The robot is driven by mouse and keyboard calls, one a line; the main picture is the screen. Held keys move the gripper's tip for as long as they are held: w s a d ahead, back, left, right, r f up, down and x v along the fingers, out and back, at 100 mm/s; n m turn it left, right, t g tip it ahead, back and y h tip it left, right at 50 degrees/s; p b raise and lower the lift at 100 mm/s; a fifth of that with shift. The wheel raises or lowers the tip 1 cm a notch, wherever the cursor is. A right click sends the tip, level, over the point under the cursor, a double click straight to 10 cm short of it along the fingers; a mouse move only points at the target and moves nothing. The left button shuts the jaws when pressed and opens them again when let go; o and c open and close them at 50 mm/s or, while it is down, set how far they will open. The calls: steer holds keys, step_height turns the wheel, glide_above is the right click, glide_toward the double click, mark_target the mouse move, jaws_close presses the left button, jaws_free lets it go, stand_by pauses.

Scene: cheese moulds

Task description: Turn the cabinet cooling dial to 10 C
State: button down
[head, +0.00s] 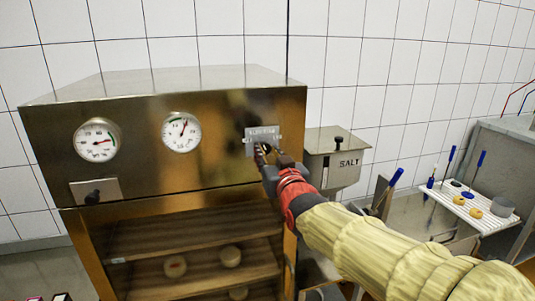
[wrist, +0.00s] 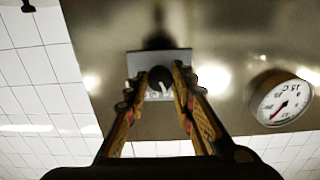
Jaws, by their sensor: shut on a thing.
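The brass-coloured cabinet (head: 215,108) has a small silver dial plate (head: 250,141) at the right of its front panel. The cooling dial is a dark round knob, seen in the wrist view (wrist: 160,78) in front of its plate (wrist: 150,59), with a pale pointer line on its face. My gripper (head: 267,153) is at the plate, and in the wrist view its two fingers (wrist: 160,82) close on the knob from both sides. The plate's markings are too small and blurred to read, so the dial's setting cannot be told.
Two round gauges, left (head: 97,139) and middle (head: 181,132), sit on the panel. A lower knob plate (head: 96,191) is at left. Shelves (head: 190,231) below hold several round cheeses. A salt box (head: 338,160) stands close right of the cabinet, and a white rack (head: 470,207) farther right.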

steer(key=shift+f+b, duration=0.1)
steer(key=shift+b, duration=0.4)
steer(key=m+b, duration=0.2)
steer(key=b, duration=0.1)
steer(key=shift+f, duration=0.2)
steer(key=m+b, duration=0.2)
steer(key=b, duration=0.2)
steer(key=shift+m, duration=0.4)
steer(key=m+b, duration=0.3)
steer(key=b, duration=0.1)
steer(key=shift+r+m, duration=0.2)
steer(key=shift+m, duration=0.2)
steer(key=shift+r, duration=0.1)
steer(key=c, duration=1.5)
jaws_free()
